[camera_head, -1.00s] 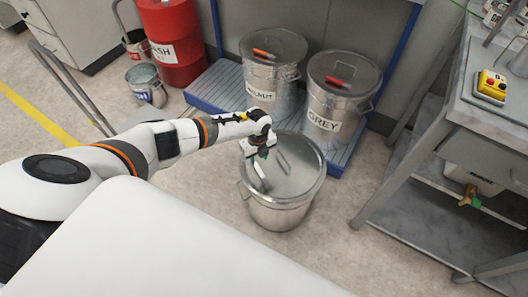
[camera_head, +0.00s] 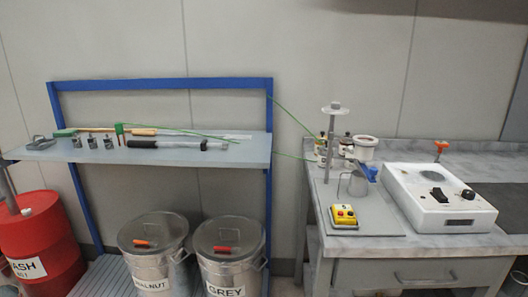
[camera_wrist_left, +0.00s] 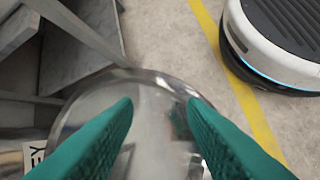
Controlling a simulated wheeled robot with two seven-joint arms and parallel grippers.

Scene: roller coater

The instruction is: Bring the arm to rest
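My left gripper (camera_wrist_left: 160,103) shows only in the left wrist view. Its two green fingers are wide apart with nothing between them. Below them is the round, shiny metal lid of a bin (camera_wrist_left: 152,88); how far below is hard to tell. Neither of my arms shows in the head view, and my right gripper is in neither view.
The head view shows a blue-framed shelf (camera_head: 190,149) with tools, WALNUT (camera_head: 155,262) and GREY (camera_head: 229,262) bins under it, and a red drum (camera_head: 40,240) at left. A bench (camera_head: 410,255) at right carries a white device (camera_head: 438,205) and a yellow button box (camera_head: 343,216).

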